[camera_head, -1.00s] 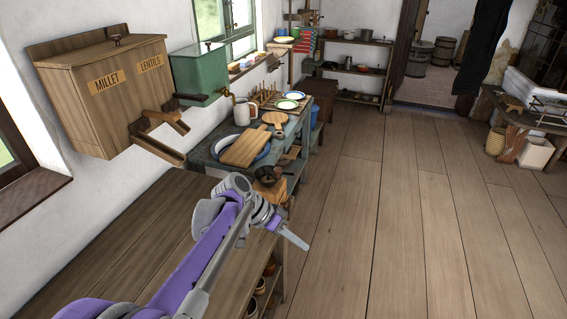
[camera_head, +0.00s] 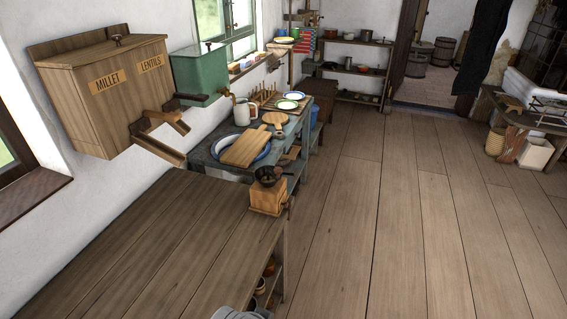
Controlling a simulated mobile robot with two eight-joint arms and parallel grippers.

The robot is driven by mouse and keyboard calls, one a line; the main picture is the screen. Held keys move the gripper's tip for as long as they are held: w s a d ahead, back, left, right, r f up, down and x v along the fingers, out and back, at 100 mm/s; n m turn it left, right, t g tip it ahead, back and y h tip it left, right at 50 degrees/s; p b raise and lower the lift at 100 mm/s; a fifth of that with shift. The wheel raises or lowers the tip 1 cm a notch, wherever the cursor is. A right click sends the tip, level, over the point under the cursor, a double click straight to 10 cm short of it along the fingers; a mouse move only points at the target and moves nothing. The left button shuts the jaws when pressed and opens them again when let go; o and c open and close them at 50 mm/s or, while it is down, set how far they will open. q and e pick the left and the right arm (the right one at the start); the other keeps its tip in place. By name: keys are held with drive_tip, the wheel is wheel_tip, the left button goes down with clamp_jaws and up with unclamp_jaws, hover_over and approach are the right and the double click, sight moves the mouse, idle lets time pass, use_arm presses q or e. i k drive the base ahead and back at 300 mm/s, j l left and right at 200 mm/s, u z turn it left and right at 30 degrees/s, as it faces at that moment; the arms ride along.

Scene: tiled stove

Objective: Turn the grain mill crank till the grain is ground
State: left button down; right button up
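The grain mill is a wooden box (camera_head: 268,197) with a dark bowl-shaped hopper (camera_head: 268,174) on top. It stands upright at the far right corner of the wooden counter (camera_head: 165,245). The crank is too small to make out clearly, and I cannot see whether grain is in the hopper. Only a grey rounded piece of my arm shows at the bottom edge, well short of the mill. Neither gripper's fingers are in view, and nothing of mine touches the mill.
A wall bin (camera_head: 110,95) labelled millet and lentils hangs at left, its wooden chutes (camera_head: 158,150) above the counter's back. Beyond the mill, a blue-grey washstand (camera_head: 205,160) holds a cutting board (camera_head: 246,147) and plates.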

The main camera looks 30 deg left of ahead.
sight(278, 171)
drive_tip(key=i+u, duration=0.2)
drive_tip(key=i, duration=0.35)
drive_tip(key=i+l+u, duration=0.2)
drive_tip(key=i, duration=0.3)
